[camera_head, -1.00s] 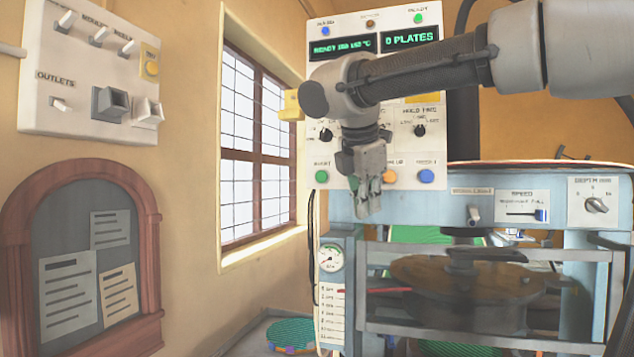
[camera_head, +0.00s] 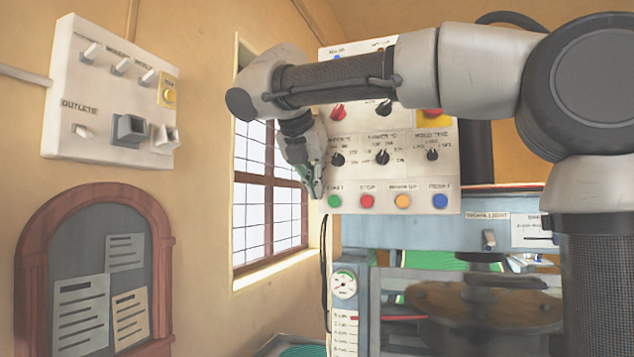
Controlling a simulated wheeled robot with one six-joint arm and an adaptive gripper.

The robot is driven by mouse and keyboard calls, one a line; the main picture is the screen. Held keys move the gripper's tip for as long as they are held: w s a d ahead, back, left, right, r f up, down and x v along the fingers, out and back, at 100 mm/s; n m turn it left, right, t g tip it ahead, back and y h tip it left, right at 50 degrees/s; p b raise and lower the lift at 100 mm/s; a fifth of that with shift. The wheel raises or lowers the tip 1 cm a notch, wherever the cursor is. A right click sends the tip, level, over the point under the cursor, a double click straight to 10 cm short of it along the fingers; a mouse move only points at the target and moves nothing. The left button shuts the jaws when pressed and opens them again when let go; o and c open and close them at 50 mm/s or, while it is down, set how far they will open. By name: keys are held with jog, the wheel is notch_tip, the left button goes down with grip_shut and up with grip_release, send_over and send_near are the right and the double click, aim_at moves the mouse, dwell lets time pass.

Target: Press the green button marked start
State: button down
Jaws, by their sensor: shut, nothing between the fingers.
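The green button (camera_head: 334,201) is the leftmost of a row on the lower edge of a white control panel (camera_head: 450,178). Its label is partly legible, ending in "art" or similar. My gripper (camera_head: 317,194) is shut and empty, with its fingertips pointing down just left of and slightly above the green button in the picture. I cannot tell whether they touch the panel. A red stop button (camera_head: 367,201) sits right of the green one.
An orange button (camera_head: 402,201) and a blue button (camera_head: 440,201) continue the row. Knobs (camera_head: 382,157) sit above. The press frame (camera_head: 420,236) stands below with a pressure gauge (camera_head: 344,284). A barred window (camera_head: 268,215) and wall switch box (camera_head: 110,110) are at left.

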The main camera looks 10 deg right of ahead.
aim_at(329, 205)
jog(key=shift+w+d+f, duration=0.8)
jog(key=shift+w, duration=0.4)
jog(key=shift+w+d+f, duration=0.75)
jog(key=shift+w+d, duration=0.1)
jog(key=shift+w, duration=0.4)
jog(key=shift+w+d+f, duration=0.8)
jog(key=shift+w, duration=0.4)
